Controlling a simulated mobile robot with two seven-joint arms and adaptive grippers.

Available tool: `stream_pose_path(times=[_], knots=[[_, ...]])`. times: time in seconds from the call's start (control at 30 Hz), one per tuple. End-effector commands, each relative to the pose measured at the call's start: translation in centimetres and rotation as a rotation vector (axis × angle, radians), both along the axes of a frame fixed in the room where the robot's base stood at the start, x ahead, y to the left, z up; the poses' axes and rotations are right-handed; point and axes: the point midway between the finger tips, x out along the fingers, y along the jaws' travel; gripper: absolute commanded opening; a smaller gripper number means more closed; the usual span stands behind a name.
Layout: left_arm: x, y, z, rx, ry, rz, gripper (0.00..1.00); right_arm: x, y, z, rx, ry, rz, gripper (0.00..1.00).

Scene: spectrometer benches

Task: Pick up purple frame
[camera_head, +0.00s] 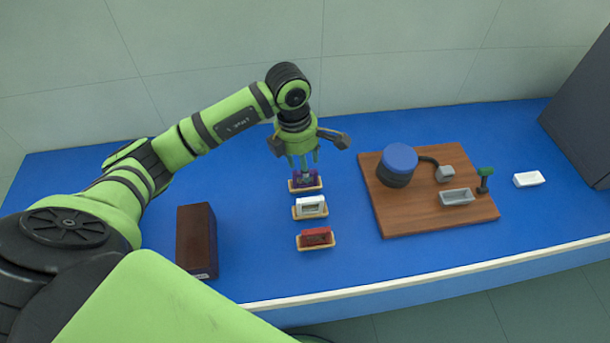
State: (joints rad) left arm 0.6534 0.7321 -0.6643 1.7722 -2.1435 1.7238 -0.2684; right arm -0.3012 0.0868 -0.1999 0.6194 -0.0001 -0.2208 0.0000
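The purple frame (296,186) lies on a small tan tray (307,190), at the far end of a short row on the blue bench. My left gripper (304,169) is directly over it, pointing down. Its fingers look spread apart, and they hide much of the frame. I cannot tell whether the fingertips touch the frame. My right gripper is not in view.
Nearer in the row are trays with a white frame (312,206) and a red frame (316,237). A brown box (197,240) stands left. Right are a wooden board (410,222) with a blue-topped cylinder (399,160), a white block (528,179) and a dark cabinet (582,110).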

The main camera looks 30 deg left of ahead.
Motion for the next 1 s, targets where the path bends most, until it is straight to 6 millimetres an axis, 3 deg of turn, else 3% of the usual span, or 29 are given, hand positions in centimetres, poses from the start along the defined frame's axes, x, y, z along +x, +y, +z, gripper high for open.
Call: stream_pose_path(times=[0.07, 0.2, 0.47, 0.5, 0.6, 0.63, 1.0], knots=[[-0.1, 0.0, -0.9, -0.002, 0.008, 0.001, 0.5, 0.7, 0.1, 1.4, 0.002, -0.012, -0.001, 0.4], [0.1, -0.1, -2.8, -0.001, 0.004, 0.001, 0.5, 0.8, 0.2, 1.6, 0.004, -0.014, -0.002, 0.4], [0.2, -0.2, -3.3, 0.0, 0.0, 0.0, 0.5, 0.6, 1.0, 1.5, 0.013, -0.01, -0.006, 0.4], [0.2, -0.2, -3.3, 0.0, 0.0, 0.0, 0.46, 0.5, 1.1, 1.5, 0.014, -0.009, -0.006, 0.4], [0.2, -0.2, -3.3, 0.0, 0.0, 0.0, 0.06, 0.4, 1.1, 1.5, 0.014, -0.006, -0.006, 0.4], [0.2, -0.2, -3.3, 0.0, 0.0, 0.0, 0.0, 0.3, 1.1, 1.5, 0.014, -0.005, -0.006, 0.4], [0.2, -0.1, -3.2, 0.0, 0.0, 0.0, 0.0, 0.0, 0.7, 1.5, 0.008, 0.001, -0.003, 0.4]])
